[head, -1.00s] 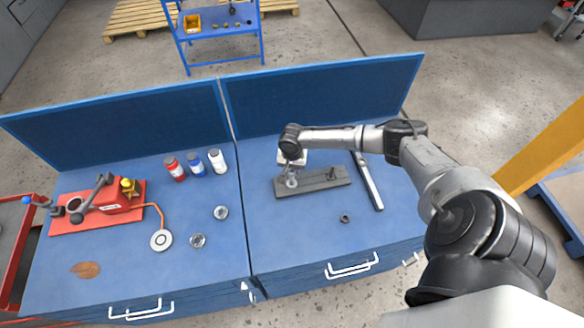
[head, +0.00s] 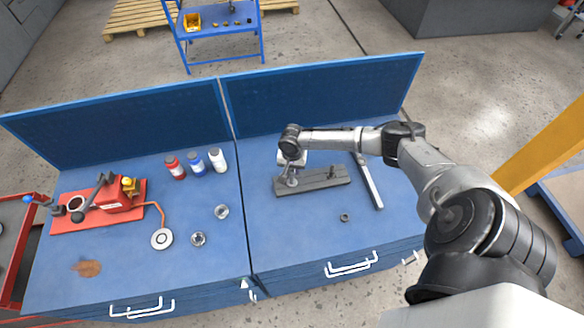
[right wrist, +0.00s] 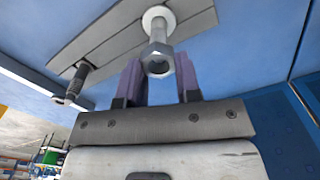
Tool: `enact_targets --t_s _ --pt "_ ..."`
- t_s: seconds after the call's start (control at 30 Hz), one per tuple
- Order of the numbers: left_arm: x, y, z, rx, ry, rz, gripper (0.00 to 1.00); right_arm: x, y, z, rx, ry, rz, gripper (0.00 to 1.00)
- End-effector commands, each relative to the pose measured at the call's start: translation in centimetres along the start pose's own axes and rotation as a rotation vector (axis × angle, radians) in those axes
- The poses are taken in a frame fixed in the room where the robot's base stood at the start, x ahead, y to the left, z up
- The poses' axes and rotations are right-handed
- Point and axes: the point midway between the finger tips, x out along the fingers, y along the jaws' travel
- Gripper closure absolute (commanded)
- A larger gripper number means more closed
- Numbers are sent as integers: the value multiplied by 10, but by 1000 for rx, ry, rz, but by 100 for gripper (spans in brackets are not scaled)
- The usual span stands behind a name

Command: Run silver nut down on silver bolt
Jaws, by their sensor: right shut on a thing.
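The silver bolt (right wrist: 160,30) stands out of a grey plate (right wrist: 100,42), with a pale washer-like ring at its base. The silver hex nut (right wrist: 157,63) sits at the bolt's free end, between the two purple fingers of my right gripper (right wrist: 158,78). My right gripper is shut on the nut. In the head view my right gripper (head: 291,178) is over the left end of the grey plate (head: 315,182) and largely hides the bolt and nut. How far the nut is threaded on cannot be told. My left gripper is not in view.
A dark bolt (head: 332,172) stands at the plate's right part. A dark nut (head: 344,217) lies in front, and a long grey bar (head: 369,182) lies to the right. Bottles (head: 196,163) and a red fixture (head: 110,200) stand on the left bench. The bench front is mostly clear.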

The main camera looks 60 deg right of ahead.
Motion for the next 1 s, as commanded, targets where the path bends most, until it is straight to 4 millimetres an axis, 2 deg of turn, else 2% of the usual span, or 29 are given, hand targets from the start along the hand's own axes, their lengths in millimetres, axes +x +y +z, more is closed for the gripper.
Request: enact_targets --t_s 1.0 --pt "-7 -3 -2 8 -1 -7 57 5 0 0 0 -1 0 93"
